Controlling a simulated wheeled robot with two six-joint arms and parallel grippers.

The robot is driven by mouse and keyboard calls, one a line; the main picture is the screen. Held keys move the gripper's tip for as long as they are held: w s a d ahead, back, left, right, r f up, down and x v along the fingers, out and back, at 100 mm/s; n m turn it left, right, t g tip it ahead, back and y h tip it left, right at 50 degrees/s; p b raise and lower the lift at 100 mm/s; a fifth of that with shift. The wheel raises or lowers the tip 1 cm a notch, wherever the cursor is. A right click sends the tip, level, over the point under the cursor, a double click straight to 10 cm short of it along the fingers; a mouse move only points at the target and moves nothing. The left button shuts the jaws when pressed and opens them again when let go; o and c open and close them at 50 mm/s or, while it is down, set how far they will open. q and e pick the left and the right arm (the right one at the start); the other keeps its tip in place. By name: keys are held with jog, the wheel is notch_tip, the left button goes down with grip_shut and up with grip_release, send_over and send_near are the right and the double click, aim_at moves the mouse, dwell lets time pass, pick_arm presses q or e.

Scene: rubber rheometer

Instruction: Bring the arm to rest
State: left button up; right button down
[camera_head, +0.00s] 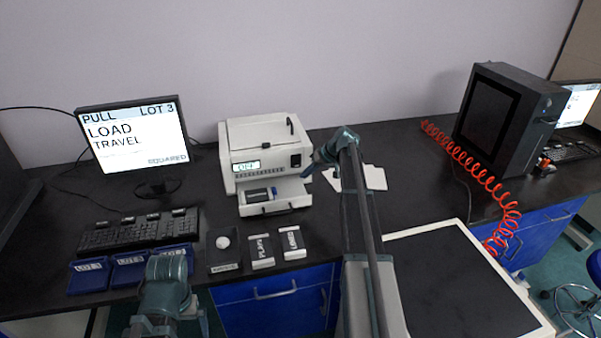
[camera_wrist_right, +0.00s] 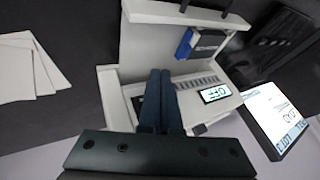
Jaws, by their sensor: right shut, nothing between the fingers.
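My right arm reaches up from the bottom centre in the head view. Its right gripper (camera_head: 311,169) is at the right front edge of the white instrument (camera_head: 267,152), pointing down and left. In the right wrist view the dark fingers (camera_wrist_right: 160,75) are together and empty, in front of the instrument's face (camera_wrist_right: 215,80); I cannot tell if they touch it. The instrument's display reads OFF. Its drawer (camera_head: 283,206) is out and holds a dark block with a blue end (camera_head: 262,194). My left arm shows at the lower left; its fingers do not show.
A monitor (camera_head: 133,147) and keyboard (camera_head: 138,232) stand at left, with blue trays (camera_head: 130,271) before them. Two labelled blocks (camera_head: 262,251) lie before the drawer. White sheets (camera_head: 374,178) lie right of the gripper. A red coiled hose (camera_head: 480,175) and black cabinet (camera_head: 500,115) are at right.

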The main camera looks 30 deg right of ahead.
pick_arm(q)
jog(key=shift+r, duration=0.3)
pick_arm(e)
jog(key=shift+s+d+r, duration=0.15)
jog(key=shift+s+r, duration=0.05)
jog(key=shift+r, duration=0.1)
jog(key=s+a+f+n+g, duration=0.1)
jog(key=s+a, duration=0.3)
jog(key=a, duration=0.5)
jog(key=s+a+f+g, duration=0.1)
jog(key=s+a, duration=0.3)
jog(key=a, duration=0.4)
jog(key=s+a+f+n+g+h, duration=0.1)
jog(key=s+a+g, duration=0.1)
jog(key=s+a, duration=0.3)
jog(key=shift+a+f+n, duration=0.15)
jog(key=shift+a+n, duration=0.15)
jog(key=shift+a, duration=2)
jog(key=s+a+n+h, duration=0.1)
jog(key=s+a, duration=0.3)
jog(key=s, duration=0.3)
jog(key=s+a+g+h, duration=0.1)
jog(key=s+a+h, duration=0.1)
jog(key=s+a, duration=0.3)
jog(key=s+a+f+n+g+h, duration=0.1)
jog(key=s+a, duration=0.3)
jog(key=s, duration=0.6)
jog(key=shift+s+a+n+h, duration=0.2)
jog(key=shift+n+h, duration=0.1)
jog(key=shift+h, duration=0.1)
